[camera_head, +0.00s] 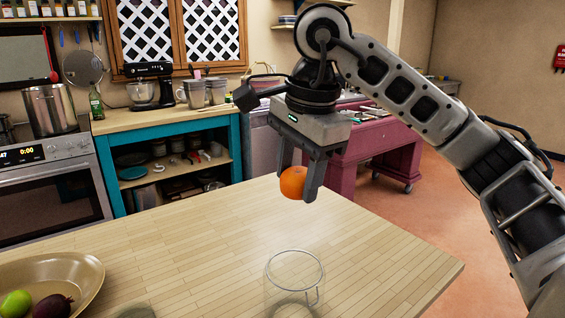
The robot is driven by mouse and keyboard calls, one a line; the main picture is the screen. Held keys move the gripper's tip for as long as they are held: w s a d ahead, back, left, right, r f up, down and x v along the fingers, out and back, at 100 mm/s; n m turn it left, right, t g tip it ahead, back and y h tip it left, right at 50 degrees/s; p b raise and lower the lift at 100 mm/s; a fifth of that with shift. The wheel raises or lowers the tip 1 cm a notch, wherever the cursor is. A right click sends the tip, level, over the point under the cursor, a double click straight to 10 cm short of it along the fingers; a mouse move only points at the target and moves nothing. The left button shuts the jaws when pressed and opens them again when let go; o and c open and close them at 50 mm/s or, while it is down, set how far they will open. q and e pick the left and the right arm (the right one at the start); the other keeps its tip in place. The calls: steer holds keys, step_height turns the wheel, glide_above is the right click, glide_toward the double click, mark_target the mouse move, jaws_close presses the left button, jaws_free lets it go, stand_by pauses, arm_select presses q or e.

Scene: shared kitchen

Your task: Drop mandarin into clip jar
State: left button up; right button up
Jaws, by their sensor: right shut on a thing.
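The orange mandarin (293,182) is held between the fingers of my right gripper (297,184), up in the air over the far part of the wooden table. The glass clip jar (293,274) stands upright on the table near the bottom edge of the picture. It is clear, its top looks open, and its lower part is cut off by the picture's edge. The mandarin shows above the jar in the picture and apart from it. My left gripper is not in view.
A shallow brown bowl (86,270) at the table's lower left holds a green fruit (16,304) and a dark purple one (52,306). Behind are a teal counter (105,165) and a maroon cart (350,150).

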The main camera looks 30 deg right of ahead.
steer(key=f+b, duration=0.2)
steer(key=f, duration=0.1)
steer(key=f+b, duration=0.1)
steer(key=b, duration=0.1)
steer(key=shift+s+f, duration=0.3)
steer(key=shift+f, duration=0.1)
steer(key=shift+f+b, duration=0.35)
steer(key=shift+f, duration=0.1)
steer(key=o, duration=1)
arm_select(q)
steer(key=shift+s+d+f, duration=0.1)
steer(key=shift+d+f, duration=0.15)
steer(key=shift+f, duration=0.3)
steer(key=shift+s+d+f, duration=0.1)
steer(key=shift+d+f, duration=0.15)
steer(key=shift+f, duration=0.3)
arm_select(e)
steer(key=shift+o, duration=0.2)
